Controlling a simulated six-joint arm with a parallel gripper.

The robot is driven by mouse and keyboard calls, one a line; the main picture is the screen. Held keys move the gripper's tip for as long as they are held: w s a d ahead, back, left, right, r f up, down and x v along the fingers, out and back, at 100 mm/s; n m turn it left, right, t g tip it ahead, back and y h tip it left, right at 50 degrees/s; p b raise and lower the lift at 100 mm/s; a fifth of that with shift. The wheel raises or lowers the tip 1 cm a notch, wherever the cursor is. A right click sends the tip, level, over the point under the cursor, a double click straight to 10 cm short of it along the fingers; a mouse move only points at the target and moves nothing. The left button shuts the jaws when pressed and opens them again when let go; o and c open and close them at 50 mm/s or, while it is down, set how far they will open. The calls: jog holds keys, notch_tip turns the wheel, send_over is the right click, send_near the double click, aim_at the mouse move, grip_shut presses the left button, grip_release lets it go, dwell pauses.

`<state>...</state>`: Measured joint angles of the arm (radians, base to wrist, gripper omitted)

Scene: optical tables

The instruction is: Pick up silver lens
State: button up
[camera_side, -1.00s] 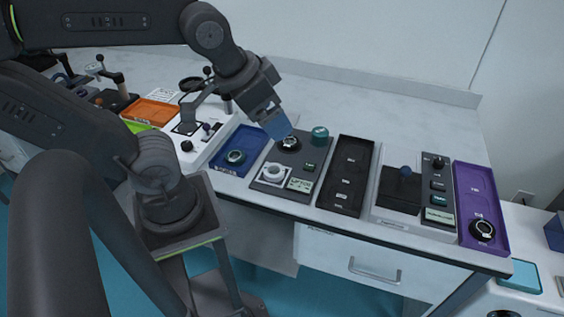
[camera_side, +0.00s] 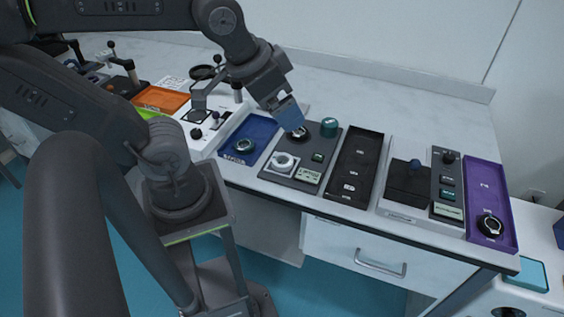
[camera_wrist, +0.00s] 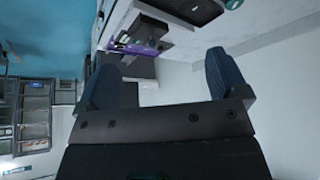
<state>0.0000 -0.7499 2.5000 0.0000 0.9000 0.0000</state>
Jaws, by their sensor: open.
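My gripper (camera_side: 290,116) is above the bench's middle, fingers pointing down at a round, dark-and-silver lens-like piece (camera_side: 298,135) on a grey station. The fingers partly cover this piece, and I cannot tell whether they touch it. In the wrist view my gripper (camera_wrist: 163,78) is open, with two blue fingers apart and nothing between them. A ringed lens (camera_side: 245,146) lies in the blue tray (camera_side: 262,126). A black lens with a silvery rim (camera_side: 490,226) lies in the purple tray (camera_side: 489,184). I cannot tell which is the silver lens.
The grey station also holds a white ring-shaped mount (camera_side: 283,162) and a teal cylinder (camera_side: 330,127). The bench's back strip is clear.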

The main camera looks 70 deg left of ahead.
jog(key=w+a+f+n+g, duration=0.3)
jog(key=w+a+f+n, duration=0.3)
jog(key=n, duration=0.4)
jog(key=n+g, duration=0.3)
jog(key=n, duration=0.7)
send_over(282, 159)
notch_tip(282, 159, down, 17)
jog(key=shift+w+a+r, duration=0.1)
jog(key=shift+d+f, duration=0.2)
jog(key=shift+f, duration=2.5)
jog(key=shift+c, duration=0.2)
jog(key=c, duration=1)
jog(key=shift+r, duration=0.1)
